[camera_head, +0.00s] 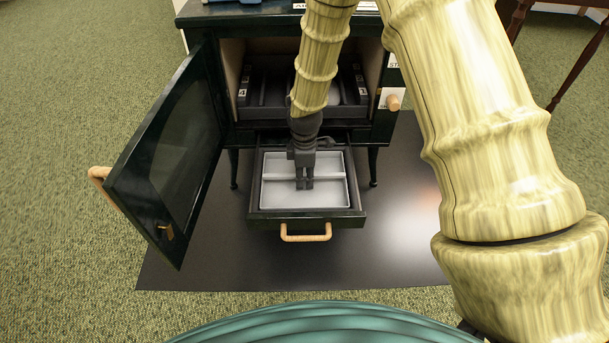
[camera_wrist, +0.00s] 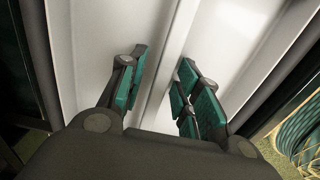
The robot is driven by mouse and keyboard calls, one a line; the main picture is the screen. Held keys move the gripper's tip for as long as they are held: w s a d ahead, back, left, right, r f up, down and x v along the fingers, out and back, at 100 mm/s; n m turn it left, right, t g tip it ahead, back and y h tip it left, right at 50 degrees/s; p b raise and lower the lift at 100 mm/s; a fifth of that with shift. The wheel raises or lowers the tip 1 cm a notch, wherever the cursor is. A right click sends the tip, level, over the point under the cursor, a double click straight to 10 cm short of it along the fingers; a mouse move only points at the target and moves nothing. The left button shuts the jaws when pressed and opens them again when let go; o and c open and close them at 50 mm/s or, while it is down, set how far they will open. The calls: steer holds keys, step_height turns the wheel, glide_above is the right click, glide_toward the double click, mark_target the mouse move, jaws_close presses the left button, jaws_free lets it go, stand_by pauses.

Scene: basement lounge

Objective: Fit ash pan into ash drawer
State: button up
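The ash pan (camera_head: 330,190) is a shallow light-grey tray with a raised bar across it. It lies within the walls of the ash drawer (camera_head: 258,213); I cannot tell whether it rests fully on the drawer floor. The dark drawer is pulled out below the stove's oven space and has a wooden handle. My gripper (camera_head: 304,186) points down over the middle of the pan. In the wrist view, the fingers of my gripper (camera_wrist: 160,90) are apart, on either side of the pan's bar (camera_wrist: 168,75), with a visible gap. The fingers do not appear closed on it.
The dark green stove door (camera_head: 175,150) hangs open to the left, with a wooden handle. A dark rack (camera_head: 265,92) is inside the open oven space. A black floor mat (camera_head: 400,240) lies under the stove. Green carpet is clear to the left.

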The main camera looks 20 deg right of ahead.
mark_target(305, 174)
steer(key=shift+r, duration=0.1)
step_height(305, 174, up, 12)
steer(key=p, duration=0.6)
stand_by(0.4)
